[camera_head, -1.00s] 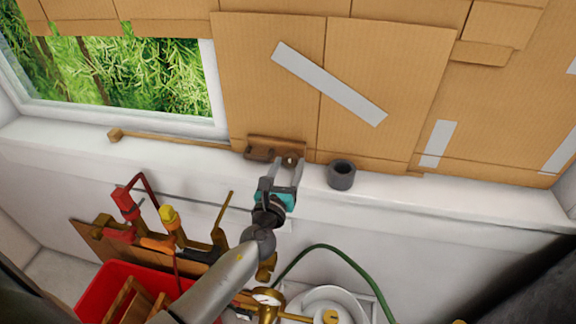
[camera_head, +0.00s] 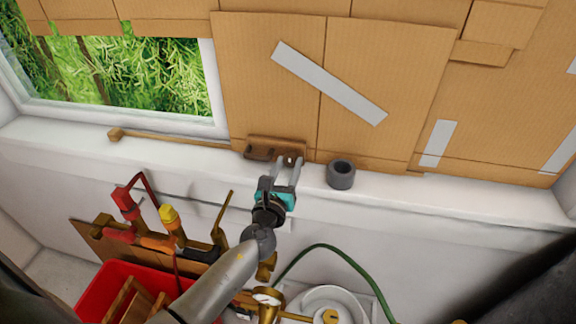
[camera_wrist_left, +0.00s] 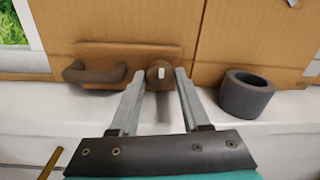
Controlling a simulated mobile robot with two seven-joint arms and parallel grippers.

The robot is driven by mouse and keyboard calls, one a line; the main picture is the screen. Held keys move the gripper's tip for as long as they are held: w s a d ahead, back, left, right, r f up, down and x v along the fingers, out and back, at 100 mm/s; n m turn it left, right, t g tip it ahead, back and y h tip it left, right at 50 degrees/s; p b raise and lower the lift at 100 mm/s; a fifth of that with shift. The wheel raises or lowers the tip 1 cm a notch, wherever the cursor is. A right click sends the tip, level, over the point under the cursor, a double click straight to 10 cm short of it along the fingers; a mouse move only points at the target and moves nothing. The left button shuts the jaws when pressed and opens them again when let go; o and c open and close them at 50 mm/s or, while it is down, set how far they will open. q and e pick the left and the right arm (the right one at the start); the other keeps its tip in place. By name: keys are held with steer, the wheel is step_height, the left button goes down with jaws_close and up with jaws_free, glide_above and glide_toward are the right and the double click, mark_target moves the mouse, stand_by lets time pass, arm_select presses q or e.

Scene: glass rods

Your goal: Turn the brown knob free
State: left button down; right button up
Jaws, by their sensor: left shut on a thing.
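A brown wooden plate (camera_head: 275,142) sits at the foot of the cardboard, just above the sill. It also shows in the left wrist view (camera_wrist_left: 130,55), with a dark brown curved handle (camera_wrist_left: 93,73) on its left. The brown knob (camera_wrist_left: 160,75), with a small white mark, is at the plate's right end. My left gripper (camera_head: 288,162) reaches up to it from below. In the left wrist view its grey fingertips (camera_wrist_left: 160,73) are on either side of the knob, shut on it. The head view shows little of the knob between the fingers. My right gripper is not in view.
A dark grey ring (camera_head: 341,175) stands on the white sill right of my left gripper. A wooden stick (camera_head: 170,138) lies along the sill at left. Below are clamps (camera_head: 169,218), a red bin (camera_head: 97,287) and a green hose (camera_head: 330,248).

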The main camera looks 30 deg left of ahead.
arm_select(q)
steer(key=shift+f, duration=0.1)
steer(key=n+b, duration=0.3)
steer(key=shift+f+n, duration=0.1)
steer(key=shift+n, duration=0.3)
steer(key=n+b, duration=0.2)
steer(key=n, duration=0.2)
steer(key=shift+n+b, duration=0.3)
steer(key=shift+n, duration=0.1)
steer(key=n+b, duration=0.1)
steer(key=n, duration=0.3)
steer(key=shift+n+t+y+b, duration=0.3)
steer(key=shift+y+b, duration=0.1)
steer(key=n+b, duration=0.1)
steer(key=n, duration=0.4)
steer(key=shift+y, duration=0.3)
steer(key=c, duration=0.7)
jaws_free()
steer(key=shift+o, duration=0.2)
